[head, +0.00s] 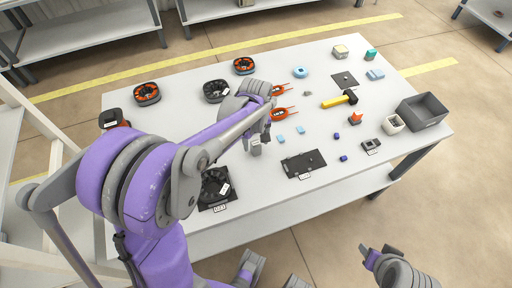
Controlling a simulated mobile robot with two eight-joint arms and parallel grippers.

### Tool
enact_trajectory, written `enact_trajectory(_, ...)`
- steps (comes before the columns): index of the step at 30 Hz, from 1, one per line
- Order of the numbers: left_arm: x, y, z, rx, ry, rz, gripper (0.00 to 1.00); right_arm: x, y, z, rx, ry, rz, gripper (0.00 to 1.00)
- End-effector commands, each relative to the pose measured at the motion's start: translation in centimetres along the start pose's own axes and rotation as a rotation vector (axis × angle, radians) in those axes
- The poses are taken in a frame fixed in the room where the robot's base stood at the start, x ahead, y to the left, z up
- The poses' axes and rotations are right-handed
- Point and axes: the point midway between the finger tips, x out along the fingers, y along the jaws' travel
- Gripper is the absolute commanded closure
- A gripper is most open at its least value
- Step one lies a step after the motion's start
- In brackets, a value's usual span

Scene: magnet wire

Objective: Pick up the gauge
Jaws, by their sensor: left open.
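No object is clearly recognisable as the gauge at this size. Small candidates on the table are a dark device with a pale face (371,146) at the right front and two red looped tools near the middle, the nearer one (279,114) just right of my left wrist. My left gripper (256,150) points down over the table's middle, open, with nothing visible between its fingers. It is left of the black plate (304,163) and right of a black fan-like part (214,187). Part of my right arm shows at the bottom right; its jaws are unclear.
Shelves (90,35) stand behind. The table's centre right has bare patches.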

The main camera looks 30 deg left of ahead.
Motion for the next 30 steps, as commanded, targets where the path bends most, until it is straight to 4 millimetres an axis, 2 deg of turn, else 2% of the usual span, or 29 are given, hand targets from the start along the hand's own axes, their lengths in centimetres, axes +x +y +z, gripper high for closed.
enact_trajectory(6, 0.02, 0.01, 0.01, 0.000, 0.000, 0.000, 0.29, -0.01, 0.00, -0.01, 0.000, 0.000, 0.000, 0.50)
enact_trajectory(18, -0.01, 0.01, 0.02, 0.000, 0.000, 0.000, 1.00, -0.01, 0.00, 0.00, 0.000, 0.000, 0.000, 0.50)
enact_trajectory(30, -0.08, 0.00, 0.02, 0.000, 0.000, 0.000, 1.00, -0.02, 0.00, -0.01, 0.000, 0.000, 0.000, 0.50)
